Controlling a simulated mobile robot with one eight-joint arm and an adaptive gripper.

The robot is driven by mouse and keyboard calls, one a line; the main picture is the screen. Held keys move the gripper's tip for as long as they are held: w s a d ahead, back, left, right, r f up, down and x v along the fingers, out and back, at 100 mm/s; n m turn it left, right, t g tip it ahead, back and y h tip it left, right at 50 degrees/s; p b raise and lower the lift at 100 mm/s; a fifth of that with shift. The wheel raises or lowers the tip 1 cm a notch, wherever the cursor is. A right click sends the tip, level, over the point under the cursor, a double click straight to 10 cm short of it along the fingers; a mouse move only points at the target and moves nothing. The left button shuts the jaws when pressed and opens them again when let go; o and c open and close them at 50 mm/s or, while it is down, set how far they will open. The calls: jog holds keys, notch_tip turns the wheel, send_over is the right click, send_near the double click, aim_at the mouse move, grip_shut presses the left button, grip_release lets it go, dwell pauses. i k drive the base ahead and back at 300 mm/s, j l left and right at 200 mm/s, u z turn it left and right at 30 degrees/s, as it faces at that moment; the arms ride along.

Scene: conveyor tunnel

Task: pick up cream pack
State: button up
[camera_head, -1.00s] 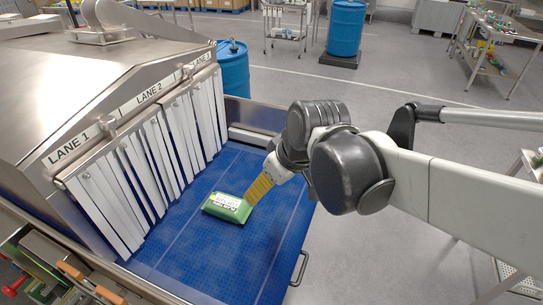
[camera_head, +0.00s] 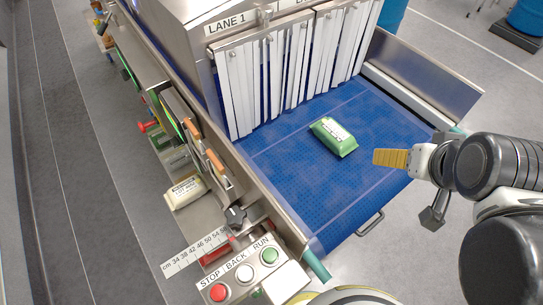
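A cream pack (camera_head: 186,191) with a printed label lies on the metal ledge at the side of the conveyor, below the cabinet front and near the ruler scale. My gripper (camera_head: 376,158) shows at the right with yellow ribbed fingers pointing left, over the right part of the blue belt. It is well to the right of the cream pack, and nothing shows held in it. The fingers overlap from this angle, so I cannot tell whether they are open. A green pack (camera_head: 334,138) lies on the belt, left of the fingertips with a visible gap.
The blue belt (camera_head: 300,170) runs under the white strip curtain (camera_head: 293,60) of Lane 1. A panel with STOP, BACK and RUN buttons (camera_head: 245,272) and a ruler (camera_head: 195,250) sit near the cream pack. A metal handle (camera_head: 370,223) juts from the belt's edge.

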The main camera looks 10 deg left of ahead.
aim_at(182, 195)
jog(key=u, duration=1.9)
jog(key=k+j, duration=0.15)
jog(key=k, duration=0.35)
